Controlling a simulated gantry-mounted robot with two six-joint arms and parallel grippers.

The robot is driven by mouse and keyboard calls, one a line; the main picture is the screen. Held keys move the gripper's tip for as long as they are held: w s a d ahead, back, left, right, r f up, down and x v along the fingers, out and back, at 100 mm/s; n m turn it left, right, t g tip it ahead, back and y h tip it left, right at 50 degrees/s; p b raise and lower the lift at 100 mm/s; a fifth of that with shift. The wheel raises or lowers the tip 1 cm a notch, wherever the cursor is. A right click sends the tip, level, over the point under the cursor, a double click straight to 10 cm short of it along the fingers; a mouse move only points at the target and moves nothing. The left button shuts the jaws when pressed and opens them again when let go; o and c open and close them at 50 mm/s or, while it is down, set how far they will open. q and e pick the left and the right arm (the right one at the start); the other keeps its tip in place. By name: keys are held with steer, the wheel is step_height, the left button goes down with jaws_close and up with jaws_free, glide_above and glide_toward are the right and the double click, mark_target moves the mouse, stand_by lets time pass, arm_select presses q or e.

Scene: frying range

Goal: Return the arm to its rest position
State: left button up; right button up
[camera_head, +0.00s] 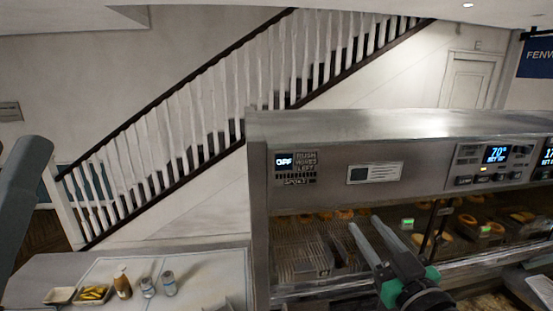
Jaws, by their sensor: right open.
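My right gripper (378,242) is at the lower right, in front of the opening of the steel frying range (349,132). A grey arm link of mine stands at the left edge. My left gripper is not in the picture.
Inside the range, several round golden food pieces (467,219) lie near a wire rack (300,238). On the counter (212,274) at the lower left are a tray of yellow food (93,293), a bottle (122,283) and two small shakers (169,284). A staircase stands behind.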

steer(key=s+d+r+m+t+h, duration=0.1)
steer(key=s+r+m+t, duration=0.2)
steer(key=s+r+t, duration=0.5)
steer(key=s+r, duration=1.3)
steer(key=shift+m+t, duration=0.3)
steer(key=shift+m, duration=0.1)
